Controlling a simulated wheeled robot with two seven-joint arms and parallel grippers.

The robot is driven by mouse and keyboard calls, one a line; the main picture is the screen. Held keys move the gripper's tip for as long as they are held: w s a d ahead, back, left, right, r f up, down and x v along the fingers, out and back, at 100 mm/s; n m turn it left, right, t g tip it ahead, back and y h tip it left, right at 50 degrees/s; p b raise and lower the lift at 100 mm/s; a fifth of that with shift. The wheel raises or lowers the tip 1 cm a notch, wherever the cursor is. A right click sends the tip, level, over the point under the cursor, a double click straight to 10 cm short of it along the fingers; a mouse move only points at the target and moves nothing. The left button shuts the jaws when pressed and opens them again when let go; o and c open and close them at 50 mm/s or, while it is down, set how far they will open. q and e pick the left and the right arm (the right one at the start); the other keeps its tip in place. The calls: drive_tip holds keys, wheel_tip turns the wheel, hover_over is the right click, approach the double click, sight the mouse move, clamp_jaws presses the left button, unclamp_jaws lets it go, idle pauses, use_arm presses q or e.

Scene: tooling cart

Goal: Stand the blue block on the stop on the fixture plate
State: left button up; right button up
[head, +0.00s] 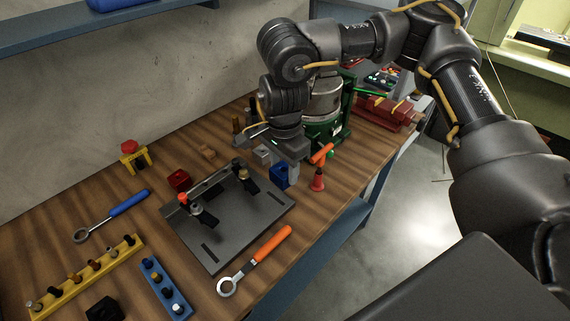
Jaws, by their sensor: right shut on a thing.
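The blue block (279,177) is held in my right gripper (276,167), whose jaws are shut on it. It is just off the far right corner of the fixture plate (250,220); whether its underside touches anything is hard to tell. The dark grey fixture plate lies on the wooden bench, with a raised bar (213,180), which looks like the stop, along its back edge. Two dark clamps stand on the plate, one (203,214) near its left and one (247,180) near its right end. My left gripper is not in view.
A red block (179,180) and a small brown block (208,152) lie behind the plate. An orange-handled ring tool (257,257) lies in front; a red-orange tool (318,178) stands right of the block. Blue-handled tool (126,203), yellow rack (88,273) and blue rack (165,288) are left.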

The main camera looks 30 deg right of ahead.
drive_tip(key=shift+s+a+r, duration=0.4)
drive_tip(key=shift+s+a, duration=0.1)
drive_tip(key=shift+s, duration=0.25)
drive_tip(key=f+n, duration=0.1)
drive_tip(key=d+f+n, duration=0.1)
drive_tip(key=f+n, duration=0.2)
drive_tip(key=n, duration=0.1)
drive_tip(key=shift+s+d+f, duration=0.25)
drive_tip(key=shift+d+f, duration=0.05)
